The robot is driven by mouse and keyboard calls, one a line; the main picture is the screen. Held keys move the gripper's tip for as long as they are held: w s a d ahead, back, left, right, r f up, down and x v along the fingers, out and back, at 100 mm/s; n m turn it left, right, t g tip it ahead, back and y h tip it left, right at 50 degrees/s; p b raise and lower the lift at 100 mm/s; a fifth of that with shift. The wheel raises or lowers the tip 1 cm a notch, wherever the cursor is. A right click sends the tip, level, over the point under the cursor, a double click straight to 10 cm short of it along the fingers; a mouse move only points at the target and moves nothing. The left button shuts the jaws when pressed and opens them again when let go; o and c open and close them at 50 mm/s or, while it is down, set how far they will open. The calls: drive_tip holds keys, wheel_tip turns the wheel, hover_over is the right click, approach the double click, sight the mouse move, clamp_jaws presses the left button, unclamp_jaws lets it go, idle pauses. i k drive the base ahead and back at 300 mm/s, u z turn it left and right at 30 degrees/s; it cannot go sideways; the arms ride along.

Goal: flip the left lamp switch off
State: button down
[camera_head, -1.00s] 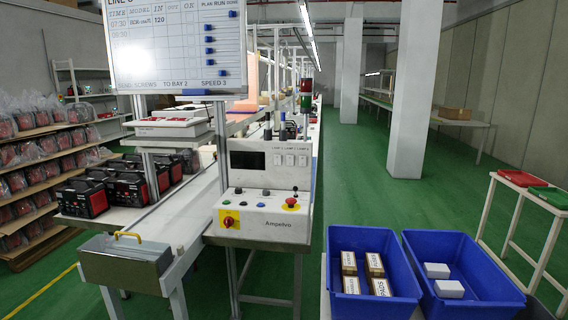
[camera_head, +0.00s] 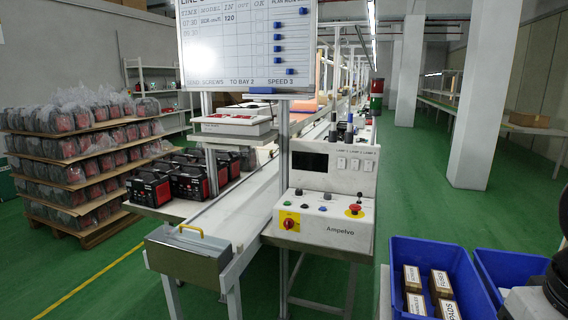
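Three small white lamp switches sit in a row on the upper right of the control box's upright panel, under small lamp labels. The left lamp switch (camera_head: 341,162) is nearest the dark display. The middle switch (camera_head: 355,163) and the right switch (camera_head: 369,164) are beside it. They are too small to tell which way each is flipped. My gripper is not in view. A white and black part, likely of my arm, shows at the bottom right corner, well apart from the switches.
Below the switches, the control box (camera_head: 325,232) has a red rotary knob on yellow (camera_head: 289,222), several buttons and a red mushroom button (camera_head: 355,209). A whiteboard (camera_head: 246,43) hangs above left. A metal box (camera_head: 187,254) juts out front left. Blue bins (camera_head: 432,262) stand at the right.

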sight(342, 161)
drive_tip(key=u, duration=0.2)
drive_tip(key=i, duration=1.25)
drive_tip(key=z, duration=0.6)
